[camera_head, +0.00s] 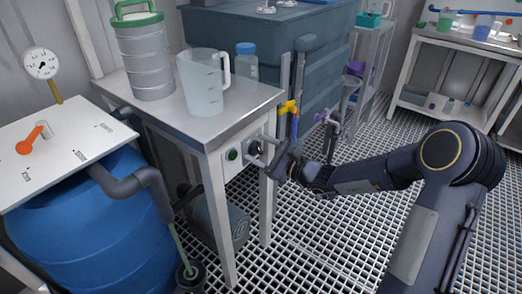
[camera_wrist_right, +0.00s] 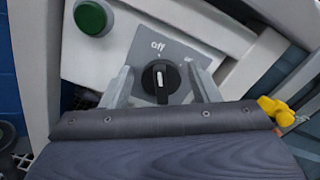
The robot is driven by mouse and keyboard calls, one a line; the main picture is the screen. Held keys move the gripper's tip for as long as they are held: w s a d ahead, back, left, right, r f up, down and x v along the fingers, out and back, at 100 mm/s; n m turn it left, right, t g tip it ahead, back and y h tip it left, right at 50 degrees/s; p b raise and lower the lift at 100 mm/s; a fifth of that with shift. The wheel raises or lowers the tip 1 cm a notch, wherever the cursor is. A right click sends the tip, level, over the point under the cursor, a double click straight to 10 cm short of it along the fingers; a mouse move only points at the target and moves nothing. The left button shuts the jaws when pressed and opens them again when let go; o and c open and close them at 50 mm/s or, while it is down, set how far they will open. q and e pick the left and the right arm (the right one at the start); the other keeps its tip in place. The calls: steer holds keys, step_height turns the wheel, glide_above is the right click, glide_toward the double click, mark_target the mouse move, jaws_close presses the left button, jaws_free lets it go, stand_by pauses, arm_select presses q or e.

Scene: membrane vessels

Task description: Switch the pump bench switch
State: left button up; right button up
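The pump bench switch is a black rotary knob (camera_wrist_right: 160,80) with a white pointer mark on a grey plate marked "off" (camera_wrist_right: 158,46). The pointer stands nearly upright, toward the "off" word. My right gripper (camera_wrist_right: 161,86) is open, with one finger to each side of the knob and gaps showing between. It also shows in the head view, where my right gripper (camera_head: 260,152) reaches the panel on the bench leg and partly hides the knob. My left gripper is in neither view.
A green button (camera_wrist_right: 93,18) sits left of the knob, also seen on the panel (camera_head: 232,155). The metal bench (camera_head: 205,127) bears a clear jug (camera_head: 203,88). A yellow valve handle (camera_head: 288,107) is close right of my gripper. A blue drum (camera_head: 95,235) stands left.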

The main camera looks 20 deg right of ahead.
steer(key=c, duration=0.7)
steer(key=shift+c, duration=0.2)
steer(key=m+p, duration=0.9)
steer(key=shift+w+d+r, duration=0.25)
steer(key=shift+w+d, duration=0.05)
steer(key=shift+d, duration=0.1)
steer(key=shift+d+f+m+p, duration=0.1)
steer(key=shift+f+m+p, duration=0.1)
steer(key=shift+m+p, duration=1.25)
steer(key=shift+w+f, duration=0.1)
steer(key=o, duration=1)
steer(key=shift+c, duration=0.2)
